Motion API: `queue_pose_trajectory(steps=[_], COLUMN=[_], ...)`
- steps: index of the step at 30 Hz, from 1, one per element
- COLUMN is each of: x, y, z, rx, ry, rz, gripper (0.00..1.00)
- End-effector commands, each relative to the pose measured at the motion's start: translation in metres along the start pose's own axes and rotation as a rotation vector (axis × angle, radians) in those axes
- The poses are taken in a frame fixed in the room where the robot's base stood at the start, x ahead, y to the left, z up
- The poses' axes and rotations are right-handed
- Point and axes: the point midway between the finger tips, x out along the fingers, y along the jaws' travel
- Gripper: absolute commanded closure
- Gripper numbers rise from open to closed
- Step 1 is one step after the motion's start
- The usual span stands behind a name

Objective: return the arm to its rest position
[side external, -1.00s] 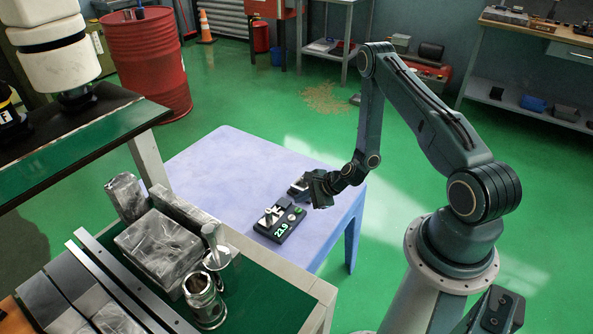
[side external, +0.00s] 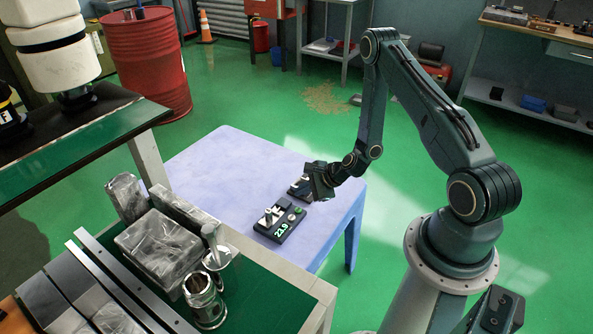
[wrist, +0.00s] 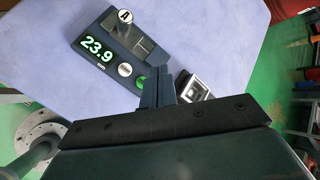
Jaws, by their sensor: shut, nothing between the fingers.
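My gripper (side external: 320,184) is in the side external view above the right part of a pale blue-violet table (side external: 232,160). In the wrist view, its fingers (wrist: 158,88) are together with nothing between them. A dark device (side external: 281,224) with a green display reading 23.9 lies on the table to the lower left of my gripper. It also shows at the top of the wrist view (wrist: 110,65), with a knob marked A on it. A second, smaller dark device (side external: 300,188) sits just behind my gripper, partly hidden by it. It shows beside the fingers in the wrist view (wrist: 197,87).
A cart (side external: 262,247) with metal blocks and a steel cup (side external: 204,300) stands at the lower left. A red drum (side external: 148,62) stands at the back left. A workbench (side external: 530,30) is at the back right. The table's left part is clear.

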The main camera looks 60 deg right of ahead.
Motion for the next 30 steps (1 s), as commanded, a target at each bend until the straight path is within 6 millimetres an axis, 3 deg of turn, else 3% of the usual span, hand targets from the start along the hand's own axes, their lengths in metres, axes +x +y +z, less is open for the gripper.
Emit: queue_pose_trajectory(steps=[8, 13, 20, 30], x=[-0.001, -0.007, -0.027, -0.071], y=[-0.003, -0.012, -0.033, -0.057], z=[0.003, 0.017, 0.055, 0.116], rx=[-0.017, -0.094, -0.306, -0.671], ry=[-0.003, -0.017, -0.046, -0.080], rz=[0.003, 0.018, 0.060, 0.133], gripper=[1.00, 1.00, 1.00, 1.00])
